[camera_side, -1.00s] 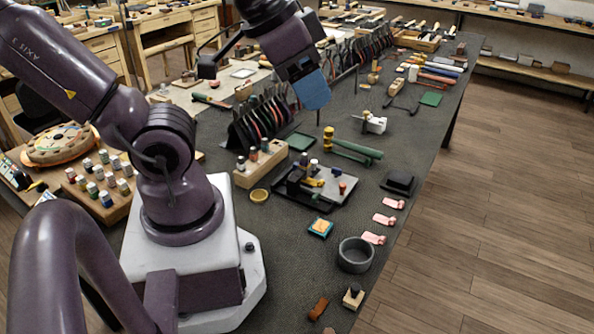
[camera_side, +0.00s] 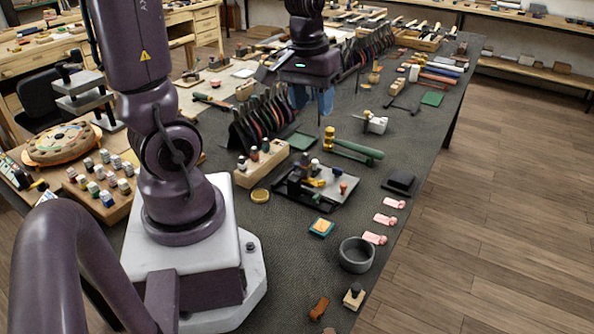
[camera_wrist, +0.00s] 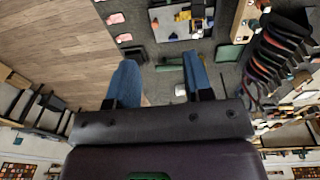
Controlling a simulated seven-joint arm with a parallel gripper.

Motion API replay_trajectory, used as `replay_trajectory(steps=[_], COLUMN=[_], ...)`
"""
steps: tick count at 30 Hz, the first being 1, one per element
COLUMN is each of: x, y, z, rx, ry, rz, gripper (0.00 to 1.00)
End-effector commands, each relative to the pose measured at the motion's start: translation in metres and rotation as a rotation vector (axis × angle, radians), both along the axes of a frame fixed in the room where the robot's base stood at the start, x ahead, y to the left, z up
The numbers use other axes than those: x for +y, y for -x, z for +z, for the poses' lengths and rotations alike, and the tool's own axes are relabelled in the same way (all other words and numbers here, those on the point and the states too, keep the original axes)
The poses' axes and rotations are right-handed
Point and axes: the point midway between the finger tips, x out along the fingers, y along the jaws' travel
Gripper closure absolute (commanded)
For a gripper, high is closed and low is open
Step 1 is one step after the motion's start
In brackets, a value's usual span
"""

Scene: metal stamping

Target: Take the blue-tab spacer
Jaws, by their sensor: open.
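My gripper (camera_side: 312,104) has blue fingers, spread apart and pointing down above the mat behind the dark work tray (camera_side: 340,197). I cannot clearly pick out a spacer with a blue tab. Several small pieces, yellow, red and dark, lie on the tray, too small to tell apart. In the wrist view the tray (camera_wrist: 205,27) lies beyond the fingertips, with small coloured pieces on it, one of them blue (camera_wrist: 197,12).
Pink pieces (camera_side: 385,219), a black block (camera_side: 399,182) and a grey bowl (camera_side: 356,254) line the right edge. A wooden peg block (camera_side: 250,172) stands left.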

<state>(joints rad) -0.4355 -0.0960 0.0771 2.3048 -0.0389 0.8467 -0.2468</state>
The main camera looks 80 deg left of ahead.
Motion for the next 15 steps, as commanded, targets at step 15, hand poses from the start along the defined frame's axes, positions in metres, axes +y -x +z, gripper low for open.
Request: replay_trajectory(steps=[15], x=[0.149], y=[0.001], z=[-0.112], rx=[0.104], ry=[0.076], rz=[1.374], gripper=[0.53])
